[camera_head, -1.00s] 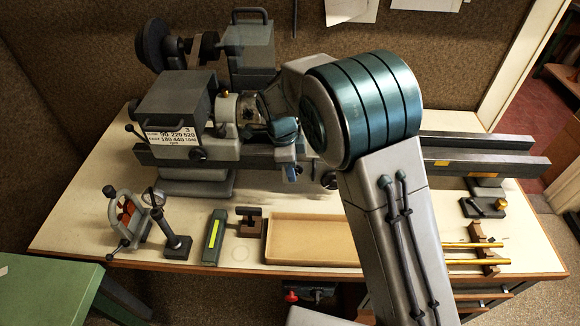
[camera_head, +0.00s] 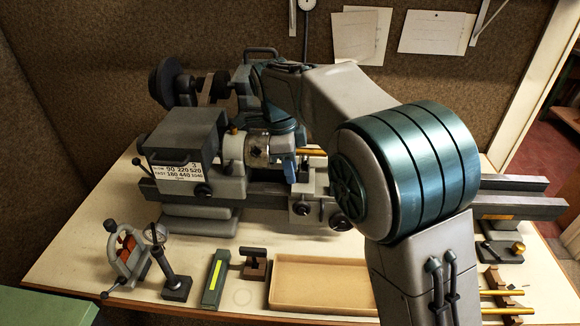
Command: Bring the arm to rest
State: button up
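My arm reaches up from the lower right and bends at a large teal joint over the bench. It comes down from above onto the lathe (camera_head: 180,140). My gripper (camera_head: 289,170) points downward just right of the lathe chuck (camera_head: 257,150). Only a small blue part of it shows, and the wrist hides the rest. I cannot tell whether its fingers are open or shut, or whether they touch anything. A brass rod (camera_head: 312,152) shows just right of the gripper, in line with the chuck.
On the bench front stand a red-and-grey clamp device (camera_head: 127,255), a dark post stand (camera_head: 174,275), a green-labelled block (camera_head: 215,278) and a shallow tan tray (camera_head: 320,284). Lathe rails (camera_head: 510,207) run right. Brass rods (camera_head: 502,310) lie in a rack at lower right.

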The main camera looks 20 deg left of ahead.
jog(key=shift+r, duration=0.35)
jog(key=s+d+r+n+y+b, duration=0.1)
jog(key=s+d+n, duration=0.15)
jog(key=d, duration=0.65)
jog(key=s+d+r+n+y, duration=0.15)
jog(key=d+n, duration=0.25)
jog(key=d, duration=0.6)
jog(key=s+d+f+n+t+b, duration=0.1)
jog(key=s+d+f+n, duration=0.2)
jog(key=s+d, duration=0.4)
jog(key=s+d+f+n+t+b, duration=0.1)
jog(key=s+d+f+n+t, duration=0.1)
jog(key=s+d+n, duration=0.4)
jog(key=shift+s+d+f+h, duration=0.35)
jog(key=shift+s+d+f, duration=0.15)
jog(key=shift+s, duration=0.4)
